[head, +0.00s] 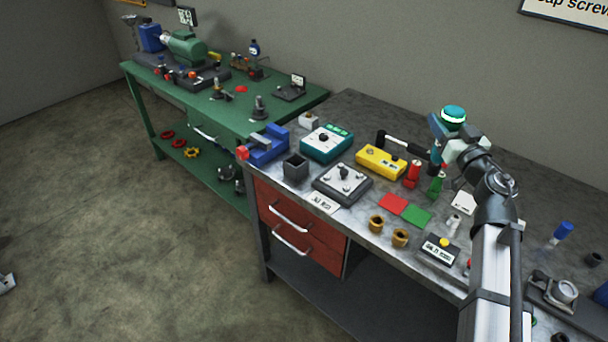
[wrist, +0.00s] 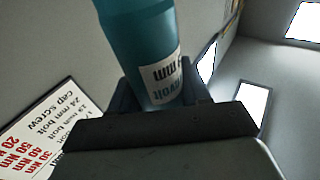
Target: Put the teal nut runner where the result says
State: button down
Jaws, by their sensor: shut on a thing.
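My gripper (head: 448,132) is raised above the right part of the grey bench (head: 365,118) and is shut on the teal nut runner (head: 453,114). In the wrist view the nut runner (wrist: 145,45) is a teal cylinder between the fingers, with a white label whose print is upside down and only partly readable. A red pad (head: 393,203) and a green pad (head: 417,215) lie side by side on the bench, below and left of my gripper. A small dark box with a display and yellow top (head: 440,249) stands near the front edge; its text is too small to read.
Two brass cups (head: 376,223) stand near the front. A sign (wrist: 45,125) lists bolts and Nm values.

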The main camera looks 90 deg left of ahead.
jog(key=s+a+f+n+g, duration=0.15)
jog(key=s+a, duration=0.35)
jog(key=s, duration=0.7)
jog(key=s+a+f+g+h, duration=0.1)
jog(key=s+a+g, duration=0.1)
jog(key=s+a, duration=0.65)
jog(key=s+a+f+n+g, duration=0.1)
jog(key=s+a, duration=0.2)
jog(key=s, duration=1.1)
notch_tip(320, 180, down, 10)
jog(key=shift+s+r, duration=0.25)
jog(key=shift+d+f+n, duration=0.15)
jog(key=shift+f+n, duration=0.1)
jog(key=shift+f, duration=0.35)
jog(key=c, duration=0.5)
grip_release()
jog(key=shift+r, duration=0.1)
